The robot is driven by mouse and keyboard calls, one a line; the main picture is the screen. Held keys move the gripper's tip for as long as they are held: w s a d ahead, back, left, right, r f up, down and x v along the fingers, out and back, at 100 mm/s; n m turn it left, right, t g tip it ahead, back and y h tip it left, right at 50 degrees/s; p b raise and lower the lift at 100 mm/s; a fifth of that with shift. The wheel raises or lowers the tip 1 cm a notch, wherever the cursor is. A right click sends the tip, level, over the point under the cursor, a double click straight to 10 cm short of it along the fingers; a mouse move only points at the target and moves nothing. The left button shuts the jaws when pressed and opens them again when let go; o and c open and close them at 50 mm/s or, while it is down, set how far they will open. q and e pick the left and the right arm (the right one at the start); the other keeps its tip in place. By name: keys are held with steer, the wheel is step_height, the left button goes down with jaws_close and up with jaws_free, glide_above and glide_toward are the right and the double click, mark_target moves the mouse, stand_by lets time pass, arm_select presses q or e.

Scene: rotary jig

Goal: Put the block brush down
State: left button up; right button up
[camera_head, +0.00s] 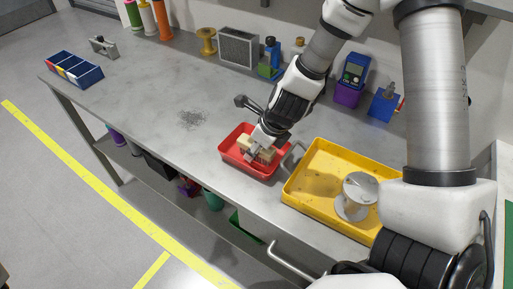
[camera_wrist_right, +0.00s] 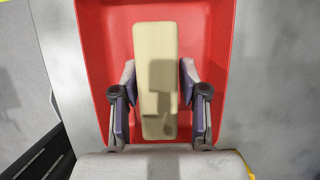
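The block brush (camera_wrist_right: 157,75) is a long pale beige block, seen from above in the right wrist view. It is over the inside of the red tray (camera_head: 228,152), which stands near the front edge of the bench. My right gripper (camera_wrist_right: 158,85) points down into the tray, with one finger against each long side of the brush. It appears shut on it. In the head view the gripper (camera_head: 256,152) partly hides the brush (camera_head: 267,155). I cannot tell whether the brush's underside touches the tray floor. My left gripper is not in view.
A yellow tray (camera_head: 296,196) with a metal cylinder (camera_head: 357,194) stands close right of the red tray. A divided blue bin (camera_head: 75,70) is at the far left. Several tools and a grey box (camera_head: 238,48) line the back. The bench left of the red tray is largely clear.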

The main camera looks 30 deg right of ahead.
steer(key=p+v, duration=1)
steer(key=v, duration=0.2)
steer(key=shift+s+r+p, duration=0.1)
steer(key=shift+r+p, duration=0.15)
steer(key=shift+p, duration=0.1)
steer(key=shift+f, duration=0.15)
